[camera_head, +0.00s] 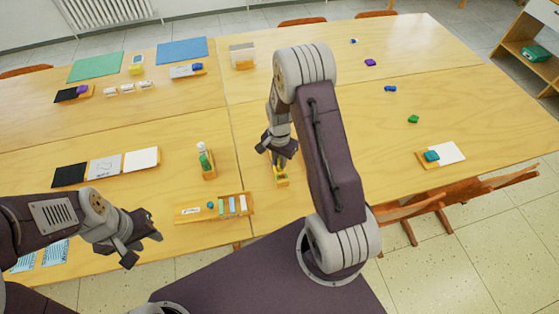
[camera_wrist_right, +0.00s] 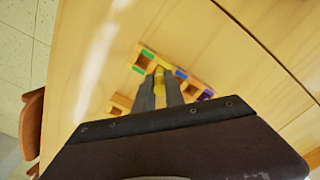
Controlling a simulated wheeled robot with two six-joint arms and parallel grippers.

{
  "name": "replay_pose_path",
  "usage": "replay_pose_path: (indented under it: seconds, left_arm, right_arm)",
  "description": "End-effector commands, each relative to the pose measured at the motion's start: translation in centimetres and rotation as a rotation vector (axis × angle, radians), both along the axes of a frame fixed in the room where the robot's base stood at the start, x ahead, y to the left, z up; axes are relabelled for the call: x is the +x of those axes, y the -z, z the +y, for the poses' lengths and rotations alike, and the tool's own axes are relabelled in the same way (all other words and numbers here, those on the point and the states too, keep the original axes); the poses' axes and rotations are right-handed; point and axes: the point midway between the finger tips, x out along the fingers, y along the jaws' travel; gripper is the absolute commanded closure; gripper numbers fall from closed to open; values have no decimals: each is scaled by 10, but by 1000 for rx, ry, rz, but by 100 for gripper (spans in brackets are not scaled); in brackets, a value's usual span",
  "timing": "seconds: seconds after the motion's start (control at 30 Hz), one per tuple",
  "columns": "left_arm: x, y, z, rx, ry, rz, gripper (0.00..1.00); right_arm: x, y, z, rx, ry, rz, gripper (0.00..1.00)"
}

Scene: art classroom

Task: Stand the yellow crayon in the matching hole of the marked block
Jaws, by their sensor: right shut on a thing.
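My right gripper (camera_head: 278,154) is over the table, just above a small wooden block (camera_head: 282,182). In the right wrist view the gripper (camera_wrist_right: 160,88) is shut on the yellow crayon (camera_wrist_right: 159,79), whose yellow end shows between the fingers. Wooden block parts lie around and beneath the fingers there, with green marks (camera_wrist_right: 148,54), a blue mark (camera_wrist_right: 181,74) and a purple mark (camera_wrist_right: 206,95). The fingers hide the middle of the block, so I cannot tell whether the crayon is in a hole. My left gripper (camera_head: 143,240) is open and empty near the table's front edge.
A wooden tray (camera_head: 184,215) with small items is left of the block. A holder (camera_head: 208,172) with a green-and-white bottle stands behind it. Dark and white sheets (camera_head: 142,159) lie farther left. The table right of my arm is mostly clear, with scattered small coloured pieces.

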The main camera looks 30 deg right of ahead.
Motion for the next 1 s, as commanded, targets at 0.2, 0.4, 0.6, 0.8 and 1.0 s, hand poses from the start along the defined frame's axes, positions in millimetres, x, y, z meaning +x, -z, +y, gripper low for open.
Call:
replay_pose_path:
  seconds: [0.2,0.4,0.6,0.8,1.0]
  left_arm:
    - [0,1,0,0,0,0,64]
    - [0,2,0,0,0,0,64]
    - [0,2,0,0,0,0,64]
    - [0,2,0,0,0,0,64]
    - [0,2,0,0,0,0,64]
  right_arm:
    - [0,1,0,0,0,0,100]
    - [0,5,0,0,0,1,100]
    - [0,6,0,0,0,0,100]
    - [0,6,0,0,0,0,100]
    - [0,6,0,0,0,0,60]
